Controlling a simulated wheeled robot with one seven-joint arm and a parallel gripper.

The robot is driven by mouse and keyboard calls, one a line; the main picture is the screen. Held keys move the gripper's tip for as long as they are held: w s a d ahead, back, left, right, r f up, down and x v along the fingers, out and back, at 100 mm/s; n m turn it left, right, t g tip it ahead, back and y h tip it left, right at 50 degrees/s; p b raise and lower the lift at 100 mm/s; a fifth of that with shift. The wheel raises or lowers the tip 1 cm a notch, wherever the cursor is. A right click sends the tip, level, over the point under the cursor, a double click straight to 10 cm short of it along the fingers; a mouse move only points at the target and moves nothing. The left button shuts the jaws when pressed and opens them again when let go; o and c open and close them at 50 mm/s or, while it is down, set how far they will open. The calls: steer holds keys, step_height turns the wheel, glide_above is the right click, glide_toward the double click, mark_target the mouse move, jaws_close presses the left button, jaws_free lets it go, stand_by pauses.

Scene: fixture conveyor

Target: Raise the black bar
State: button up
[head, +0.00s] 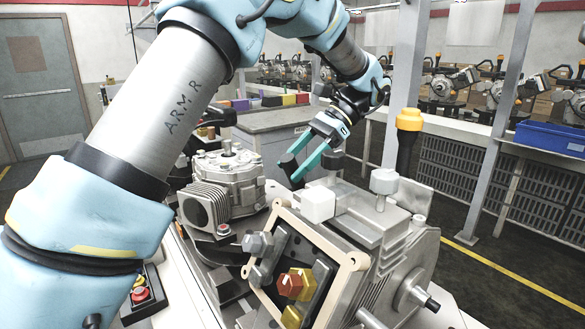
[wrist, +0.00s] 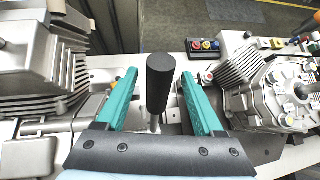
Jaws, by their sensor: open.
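The black bar (wrist: 160,84) is a dark cylindrical grip on a thin metal rod. In the wrist view it stands between the two teal fingers of my gripper (wrist: 158,79), with a visible gap on each side. The fingers are apart and do not appear to touch it. In the head view my gripper (head: 303,163) reaches down behind the large grey machine housing. A dark piece beside the fingers there seems to be the bar, but its lower part is hidden by the housing.
A finned grey engine block (head: 227,185) stands left of the housing. A yellow-topped black post (head: 408,125) rises to the right. In the wrist view, machine castings flank both sides and a button box (wrist: 204,46) lies beyond. A blue bin (head: 550,138) is on the back bench.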

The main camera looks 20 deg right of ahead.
steer(key=v, duration=0.6)
steer(key=shift+d, duration=0.25)
steer(key=shift+r, duration=0.15)
